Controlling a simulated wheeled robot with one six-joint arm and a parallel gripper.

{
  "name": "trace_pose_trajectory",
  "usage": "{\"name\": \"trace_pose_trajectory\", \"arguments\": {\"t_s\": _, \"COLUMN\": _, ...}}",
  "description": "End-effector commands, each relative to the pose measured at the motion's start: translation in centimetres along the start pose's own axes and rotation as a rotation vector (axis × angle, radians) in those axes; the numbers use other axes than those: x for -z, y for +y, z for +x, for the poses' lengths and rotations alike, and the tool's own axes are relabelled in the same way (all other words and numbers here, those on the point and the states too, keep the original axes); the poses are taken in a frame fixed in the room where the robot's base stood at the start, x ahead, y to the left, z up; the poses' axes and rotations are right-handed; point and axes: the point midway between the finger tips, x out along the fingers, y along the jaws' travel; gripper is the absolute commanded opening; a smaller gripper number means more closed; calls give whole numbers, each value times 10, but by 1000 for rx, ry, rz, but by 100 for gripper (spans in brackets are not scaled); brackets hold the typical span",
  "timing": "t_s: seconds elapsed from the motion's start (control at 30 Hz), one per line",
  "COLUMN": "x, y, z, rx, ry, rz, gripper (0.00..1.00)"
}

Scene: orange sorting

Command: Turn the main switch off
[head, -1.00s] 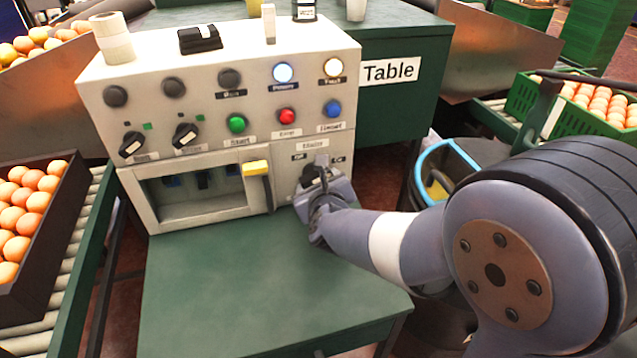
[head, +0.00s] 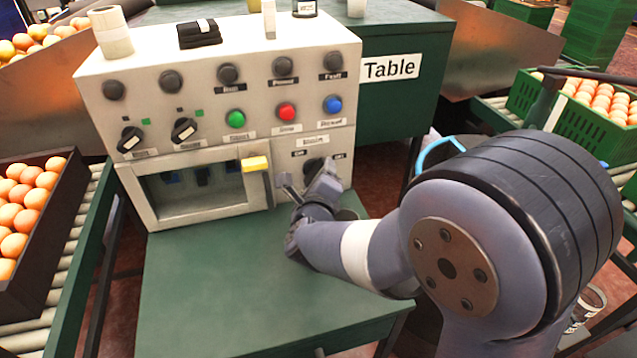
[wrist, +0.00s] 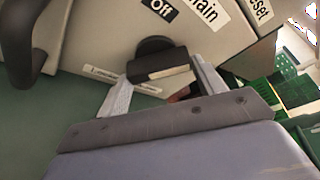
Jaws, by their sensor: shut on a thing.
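The main switch is a black rotary knob (head: 314,167) on the lower right panel of the beige control box (head: 220,55), under the "Main" label. In the wrist view the knob (wrist: 158,58) sits between my two fingers, below the "Off" label (wrist: 160,8). My gripper (head: 308,183) is shut on the knob and rolled to a slant, with one finger on each side. The fingers hide part of the knob in the head view, and its exact pointing direction is hard to tell. The lamps (head: 283,66) in the top row are dark.
The green table top (head: 220,290) in front of the box is clear. Crates of oranges stand at both sides.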

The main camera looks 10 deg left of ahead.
Motion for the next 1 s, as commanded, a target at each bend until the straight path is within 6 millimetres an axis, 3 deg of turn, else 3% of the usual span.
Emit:
{"name": "trace_pose_trajectory", "arguments": {"t_s": 0.5, "x": 2, "y": 5, "z": 1, "rx": 168, "ry": -1, "rz": -409, "gripper": 43}}
{"name": "trace_pose_trajectory", "arguments": {"t_s": 1.0, "x": 1, "y": 3, "z": 0, "rx": 233, "ry": -1, "rz": -571, "gripper": 43}}
